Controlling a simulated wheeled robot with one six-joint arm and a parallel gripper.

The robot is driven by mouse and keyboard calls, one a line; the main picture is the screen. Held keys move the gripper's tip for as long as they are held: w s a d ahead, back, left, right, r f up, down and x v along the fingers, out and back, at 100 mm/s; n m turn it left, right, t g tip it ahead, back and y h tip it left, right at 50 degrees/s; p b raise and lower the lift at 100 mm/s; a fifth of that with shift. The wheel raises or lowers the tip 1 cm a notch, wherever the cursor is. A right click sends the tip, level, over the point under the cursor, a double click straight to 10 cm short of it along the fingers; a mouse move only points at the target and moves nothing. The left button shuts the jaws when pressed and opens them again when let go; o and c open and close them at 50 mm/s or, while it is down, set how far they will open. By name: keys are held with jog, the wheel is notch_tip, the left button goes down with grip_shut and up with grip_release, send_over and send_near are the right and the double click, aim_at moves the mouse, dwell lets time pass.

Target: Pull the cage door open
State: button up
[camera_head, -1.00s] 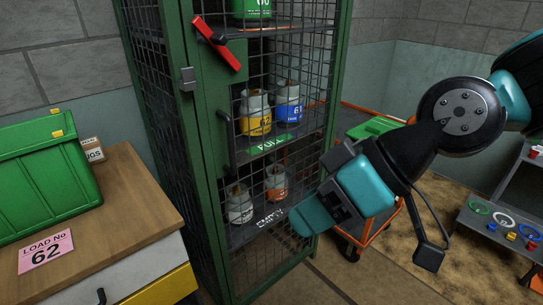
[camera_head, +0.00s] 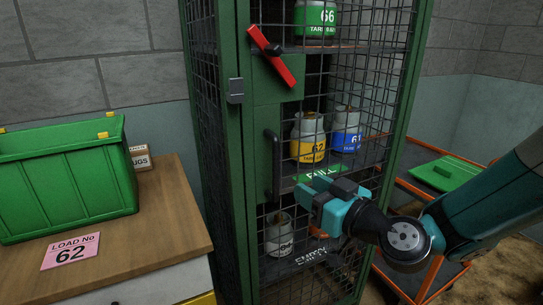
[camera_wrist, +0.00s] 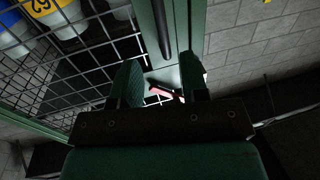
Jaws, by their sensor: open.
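The green mesh cage door (camera_head: 340,110) is shut, with gas cylinders behind it. Its dark vertical handle (camera_head: 272,165) is on the door's left side; it also shows in the wrist view (camera_wrist: 162,28), ahead of and between the fingers. A red lever (camera_head: 271,56) sits tilted on the door's upper plate, and it shows small in the wrist view (camera_wrist: 160,91). My gripper (camera_head: 308,195) is open and empty, to the right of and slightly below the handle in the head view. I see no contact with the handle.
A wooden-topped cabinet (camera_head: 178,225) with a green crate (camera_head: 65,185) and a pink load card (camera_head: 70,251) stands left of the cage. An orange-framed trolley (camera_head: 412,190) with a green lid is on the right, behind my arm.

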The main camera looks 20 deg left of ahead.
aim_at(278, 169)
jog(key=p+x, duration=0.3)
jog(key=x, duration=0.8)
jog(key=shift+p, duration=0.3)
